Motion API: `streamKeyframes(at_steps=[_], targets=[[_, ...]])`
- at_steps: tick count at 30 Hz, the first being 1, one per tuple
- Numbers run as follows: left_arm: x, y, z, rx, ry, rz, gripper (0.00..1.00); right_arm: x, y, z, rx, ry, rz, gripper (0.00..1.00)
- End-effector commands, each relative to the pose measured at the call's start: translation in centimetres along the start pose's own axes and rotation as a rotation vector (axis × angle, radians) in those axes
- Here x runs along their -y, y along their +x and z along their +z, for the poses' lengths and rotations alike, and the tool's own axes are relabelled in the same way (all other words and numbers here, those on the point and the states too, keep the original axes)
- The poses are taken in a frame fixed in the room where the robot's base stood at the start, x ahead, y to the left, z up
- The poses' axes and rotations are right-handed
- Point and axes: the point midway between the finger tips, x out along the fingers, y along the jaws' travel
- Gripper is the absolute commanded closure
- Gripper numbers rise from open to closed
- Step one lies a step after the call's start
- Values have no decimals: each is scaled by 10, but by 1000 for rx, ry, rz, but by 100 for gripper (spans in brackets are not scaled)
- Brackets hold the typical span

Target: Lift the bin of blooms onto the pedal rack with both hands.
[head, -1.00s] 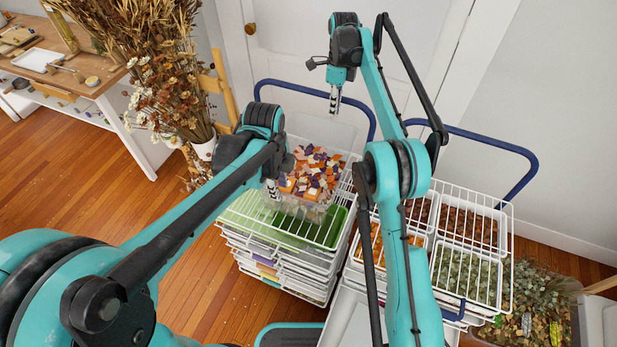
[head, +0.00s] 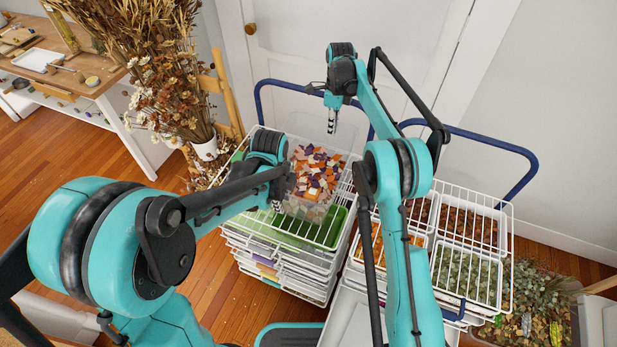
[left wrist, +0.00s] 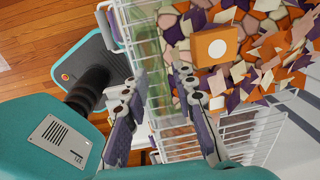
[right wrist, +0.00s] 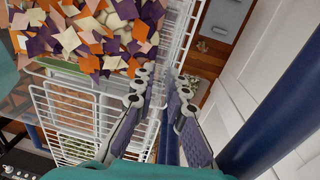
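The bin of blooms (head: 306,207) is a clear bin full of orange, purple and cream pieces. It stands on the wire shelf at the top of the left stack; it also shows in the left wrist view (left wrist: 250,60) and right wrist view (right wrist: 100,35). My left gripper (head: 278,203) is at the bin's near left side, fingers apart in the left wrist view (left wrist: 155,78). My right gripper (head: 331,128) is above the bin's far side, fingers a small gap apart in the right wrist view (right wrist: 161,72). I cannot tell whether either touches the rim.
A second white wire rack (head: 470,190) on the right holds bins of orange, brown and green pieces. Blue handles (head: 520,160) rise behind both stacks. Dried flowers (head: 165,80) stand at left. A bin of foliage (head: 540,300) sits on the floor at right.

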Motion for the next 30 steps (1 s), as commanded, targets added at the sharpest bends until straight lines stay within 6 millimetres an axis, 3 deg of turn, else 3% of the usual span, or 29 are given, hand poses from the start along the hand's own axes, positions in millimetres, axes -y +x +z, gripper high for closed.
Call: streamKeyframes(at_steps=[6, 8, 9, 30], targets=[[0, 0, 0, 0, 0, 0, 73, 0, 0, 0, 0, 0, 0, 87], [0, 0, 0, 0, 0, 0, 89, 0, 0, 0, 0, 0, 0, 100], [0, 0, 0, 0, 0, 0, 100, 0, 0, 0, 0, 0, 0, 100], [1, -11, 0, 0, 0, 0, 100, -1, -11, 0, 0, 0, 0, 100]])
